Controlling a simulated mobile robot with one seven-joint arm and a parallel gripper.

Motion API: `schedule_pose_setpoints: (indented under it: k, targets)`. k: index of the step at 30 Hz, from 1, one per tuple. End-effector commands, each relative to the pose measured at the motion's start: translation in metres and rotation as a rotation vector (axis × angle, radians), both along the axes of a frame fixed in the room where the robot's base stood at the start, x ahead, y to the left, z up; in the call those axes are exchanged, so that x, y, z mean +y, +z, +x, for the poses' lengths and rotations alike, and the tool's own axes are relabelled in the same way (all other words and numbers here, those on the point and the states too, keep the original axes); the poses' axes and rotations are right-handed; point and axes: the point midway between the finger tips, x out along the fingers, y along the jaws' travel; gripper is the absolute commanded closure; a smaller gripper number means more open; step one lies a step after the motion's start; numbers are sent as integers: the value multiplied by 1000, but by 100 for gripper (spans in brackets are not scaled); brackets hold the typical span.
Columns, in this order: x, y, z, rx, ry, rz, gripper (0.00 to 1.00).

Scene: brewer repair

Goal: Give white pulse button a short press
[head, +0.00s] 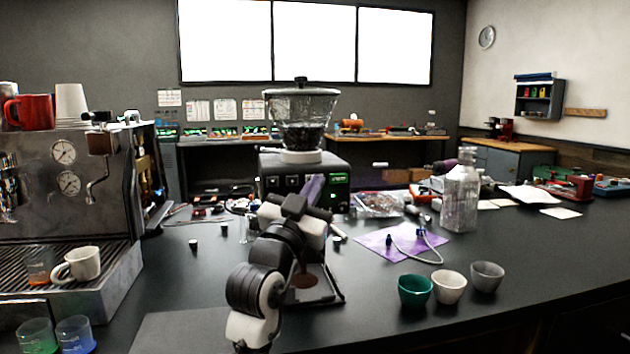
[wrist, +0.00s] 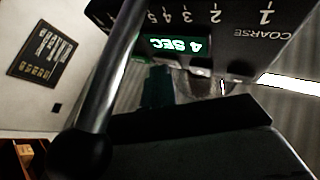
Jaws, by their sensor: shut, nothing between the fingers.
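The grinder (head: 345,172) has a dark body and a clear hopper (head: 302,108) holding dark beans. Its front carries a small green-lit display on the right. In the wrist view the grinder's dark face (wrist: 225,18) fills the top, with a number scale, the word COARSE and a display (wrist: 178,45) reading "4 SEC", all upside down. My gripper (head: 314,187) is shut and empty, close in front of the grinder's face and covering part of it. I cannot make out the white pulse button in either view, nor whether my fingertips touch anything.
An espresso machine (head: 60,215) stands at left with a white cup (head: 80,263) on its tray. Three small cups, including a green one (head: 414,290), stand at front right.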

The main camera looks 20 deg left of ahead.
Motion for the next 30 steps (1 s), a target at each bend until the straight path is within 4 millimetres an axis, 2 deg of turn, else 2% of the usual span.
schedule_pose_setpoints:
  k: [19,30]
  targets:
    - [0,0,0,1,0,0,100]
    - [-8,0,-13,0,0,0,100]
